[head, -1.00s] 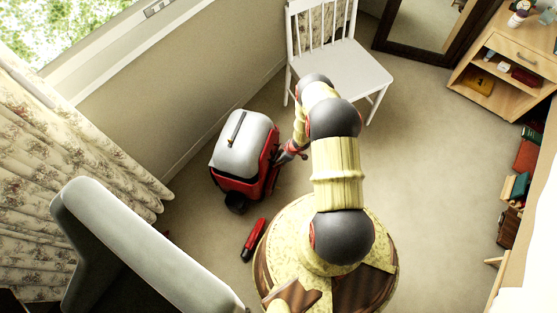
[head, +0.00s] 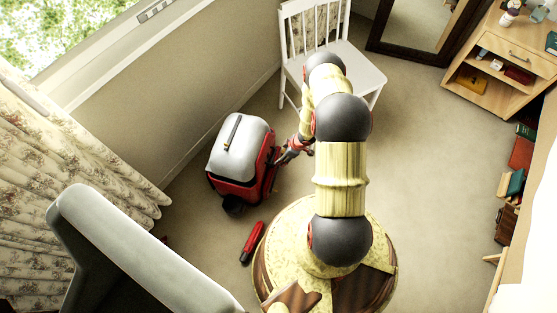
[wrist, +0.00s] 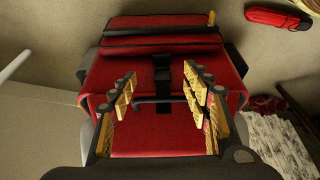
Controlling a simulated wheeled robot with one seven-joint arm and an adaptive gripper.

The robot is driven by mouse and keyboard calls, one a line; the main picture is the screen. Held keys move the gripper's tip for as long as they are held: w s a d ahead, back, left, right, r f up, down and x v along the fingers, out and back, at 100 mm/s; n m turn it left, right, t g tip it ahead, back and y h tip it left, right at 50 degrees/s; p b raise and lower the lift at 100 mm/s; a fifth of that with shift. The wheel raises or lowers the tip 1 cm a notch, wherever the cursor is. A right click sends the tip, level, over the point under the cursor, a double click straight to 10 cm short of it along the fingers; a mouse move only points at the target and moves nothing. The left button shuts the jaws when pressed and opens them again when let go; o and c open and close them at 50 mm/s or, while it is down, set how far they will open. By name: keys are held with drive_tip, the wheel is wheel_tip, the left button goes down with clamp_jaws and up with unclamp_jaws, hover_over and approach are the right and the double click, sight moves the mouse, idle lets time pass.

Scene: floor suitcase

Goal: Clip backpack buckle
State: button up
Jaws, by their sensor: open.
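The backpack (head: 245,182) stands upright on the floor left of my arm. It is red with a pale grey top. In the wrist view its red front (wrist: 160,130) fills the middle, and a black strap with a dark buckle (wrist: 162,75) runs down its centre. Whether the buckle halves are joined is too small to tell. My gripper (wrist: 160,80) is open and empty, with its yellow fingers either side of the strap in the picture. In the head view my gripper (head: 288,154) is close to the backpack's right side; contact cannot be told.
A red tool-like object (head: 252,242) lies on the floor near my base. A white chair (head: 340,70) stands behind, beyond my arm. A grey armchair (head: 110,250) is at lower left. A wooden shelf (head: 505,70) is at upper right.

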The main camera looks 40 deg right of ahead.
drive_tip(key=shift+v, duration=1.45)
